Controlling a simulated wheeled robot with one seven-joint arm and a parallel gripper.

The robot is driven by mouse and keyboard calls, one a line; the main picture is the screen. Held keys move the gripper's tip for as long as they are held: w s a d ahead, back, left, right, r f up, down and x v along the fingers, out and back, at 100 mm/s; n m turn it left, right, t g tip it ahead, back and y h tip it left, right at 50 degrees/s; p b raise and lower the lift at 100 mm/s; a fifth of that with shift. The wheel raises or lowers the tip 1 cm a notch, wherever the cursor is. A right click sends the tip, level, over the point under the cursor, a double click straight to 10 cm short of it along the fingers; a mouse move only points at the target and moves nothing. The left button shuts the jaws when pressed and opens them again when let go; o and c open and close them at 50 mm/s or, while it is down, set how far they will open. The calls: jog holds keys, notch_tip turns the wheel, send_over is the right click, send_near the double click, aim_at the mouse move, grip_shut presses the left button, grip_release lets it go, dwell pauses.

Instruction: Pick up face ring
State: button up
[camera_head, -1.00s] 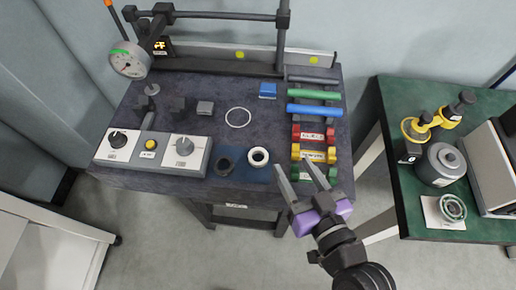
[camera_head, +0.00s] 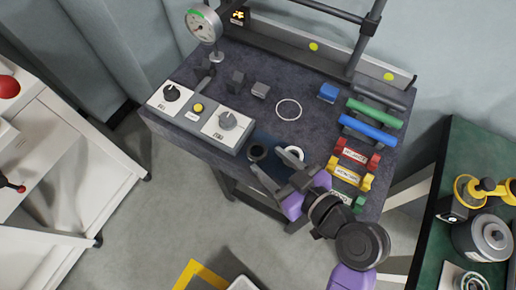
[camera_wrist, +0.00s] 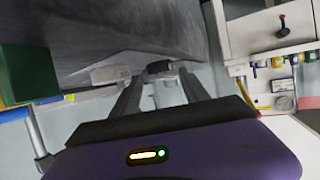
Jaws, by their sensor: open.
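Two small rings sit near the front edge of the dark table on a blue mat (camera_head: 264,138) in the head view: a black ring (camera_head: 251,154) and a white ring (camera_head: 299,152). I cannot tell which is the face ring. My gripper (camera_head: 266,158) is open, its two fingers spread and pointing toward the rings from the table's front side. One finger partly covers the white ring. In the wrist view the open fingers (camera_wrist: 165,78) show nothing clearly held, and neither ring can be made out.
A control box (camera_head: 205,118) with knobs stands left of the rings. Red, yellow and green holders (camera_head: 358,154) stand to the right, near blue and green bars (camera_head: 368,132). A thin white circle (camera_head: 288,109) lies behind the rings. A green table (camera_head: 435,235) is farther right.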

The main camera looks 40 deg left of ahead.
aim_at(253, 147)
jog(key=x, duration=0.4)
jog(key=shift+a+p, duration=0.1)
jog(key=shift+p, duration=0.25)
jog(key=shift+c, duration=0.2)
jog(key=c, duration=1.1)
jog(key=shift+r, duration=0.1)
notch_tip(253, 147, up, 20)
jog(key=shift+f, duration=0.1)
